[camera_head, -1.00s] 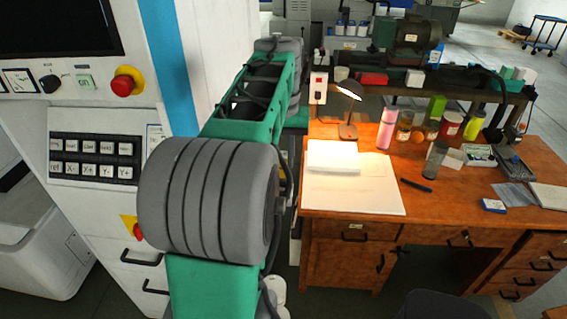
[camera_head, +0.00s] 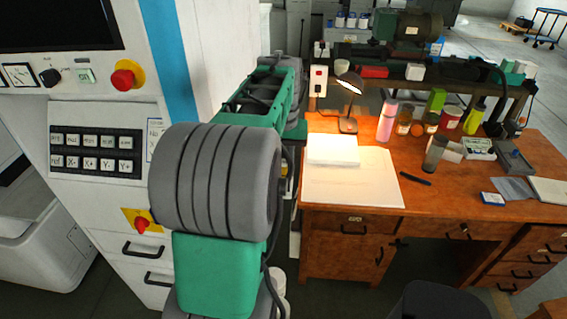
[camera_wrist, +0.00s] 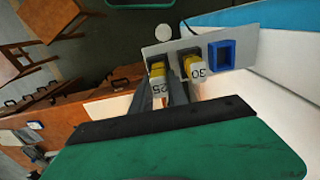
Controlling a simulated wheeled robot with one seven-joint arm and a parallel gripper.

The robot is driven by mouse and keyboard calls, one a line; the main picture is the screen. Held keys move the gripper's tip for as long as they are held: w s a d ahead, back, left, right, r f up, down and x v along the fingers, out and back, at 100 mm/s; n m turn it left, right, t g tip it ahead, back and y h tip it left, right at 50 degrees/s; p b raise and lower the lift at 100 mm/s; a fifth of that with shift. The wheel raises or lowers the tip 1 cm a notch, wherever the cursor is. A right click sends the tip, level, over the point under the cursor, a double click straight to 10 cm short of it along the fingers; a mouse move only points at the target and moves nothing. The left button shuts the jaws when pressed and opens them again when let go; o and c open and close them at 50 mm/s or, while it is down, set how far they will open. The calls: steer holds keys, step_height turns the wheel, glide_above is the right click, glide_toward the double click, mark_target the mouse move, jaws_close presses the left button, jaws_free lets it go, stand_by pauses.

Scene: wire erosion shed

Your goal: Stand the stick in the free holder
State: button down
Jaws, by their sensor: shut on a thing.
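In the camera_wrist view my gripper (camera_wrist: 168,92) reaches up from the dark-edged green hand and is shut on the stick. The stick itself is hard to make out between the grey fingers. Just beyond the fingertips is a pale plate with a row of holders. A yellow piece labelled 25 (camera_wrist: 158,76) and a yellow piece labelled 30 (camera_wrist: 194,66) sit side by side there. To their right is a blue rectangular holder (camera_wrist: 222,54) with a dark, empty-looking opening. My gripper is left of this blue holder. In the camera_head view my arm hides the gripper and the holders.
A white machine with a keypad (camera_head: 97,153) and red stop button (camera_head: 127,75) stands close left of my arm. A wooden desk (camera_head: 440,215) at the right carries a lit lamp (camera_head: 348,100), paper (camera_head: 350,188) and several bottles. Dark floor shows between them.

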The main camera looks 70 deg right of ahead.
mark_target(284, 162)
steer(key=c, duration=1.3)
jaws_free()
steer(key=shift+r, duration=0.1)
step_height(284, 162, up, 13)
